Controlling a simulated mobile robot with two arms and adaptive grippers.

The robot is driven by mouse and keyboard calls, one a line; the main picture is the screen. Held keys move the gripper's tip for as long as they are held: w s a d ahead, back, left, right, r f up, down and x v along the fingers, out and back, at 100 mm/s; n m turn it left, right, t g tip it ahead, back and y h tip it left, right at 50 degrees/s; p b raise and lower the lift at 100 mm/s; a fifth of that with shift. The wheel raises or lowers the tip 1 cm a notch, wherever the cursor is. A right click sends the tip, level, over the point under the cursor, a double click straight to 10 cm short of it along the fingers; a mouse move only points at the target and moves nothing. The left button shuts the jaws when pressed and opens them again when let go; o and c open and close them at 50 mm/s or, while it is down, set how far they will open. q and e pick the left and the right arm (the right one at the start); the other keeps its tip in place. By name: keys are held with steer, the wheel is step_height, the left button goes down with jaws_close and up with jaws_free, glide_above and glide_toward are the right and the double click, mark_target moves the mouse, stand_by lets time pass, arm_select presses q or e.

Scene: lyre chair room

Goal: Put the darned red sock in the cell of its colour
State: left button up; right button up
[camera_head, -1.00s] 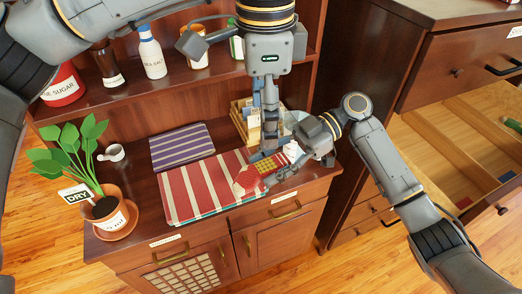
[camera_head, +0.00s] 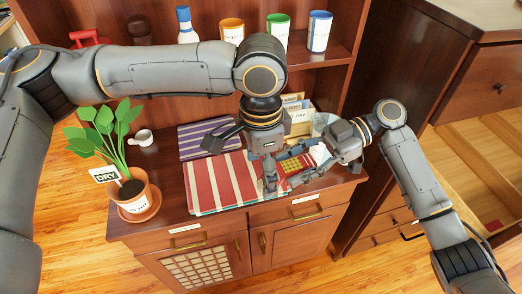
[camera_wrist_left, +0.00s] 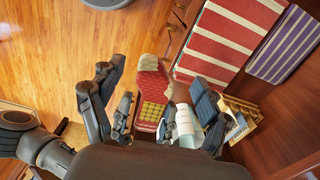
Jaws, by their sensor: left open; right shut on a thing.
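The red sock with a yellow checked darn (camera_head: 297,163) is at the cabinet top's front right, partly hidden by my grippers in the head view. My left gripper (camera_head: 270,187) is open and points down beside the sock, by the striped cloth.
A red-striped cloth (camera_head: 216,184) and a purple-striped cloth (camera_head: 205,138) lie left of the grippers. A potted plant (camera_head: 133,190) stands at the left front. A letter rack (camera_head: 297,112) and a white jar (camera_wrist_left: 187,125) stand close to the grippers. Shelf jars stand behind.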

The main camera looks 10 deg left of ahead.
arm_select(q)
steer(key=shift+d+f, duration=0.1)
steer(key=shift+f, duration=0.5)
steer(key=c, duration=1.2)
arm_select(e)
steer(key=o, duration=1.1)
steer(key=shift+c, duration=0.2)
steer(key=shift+d, duration=0.15)
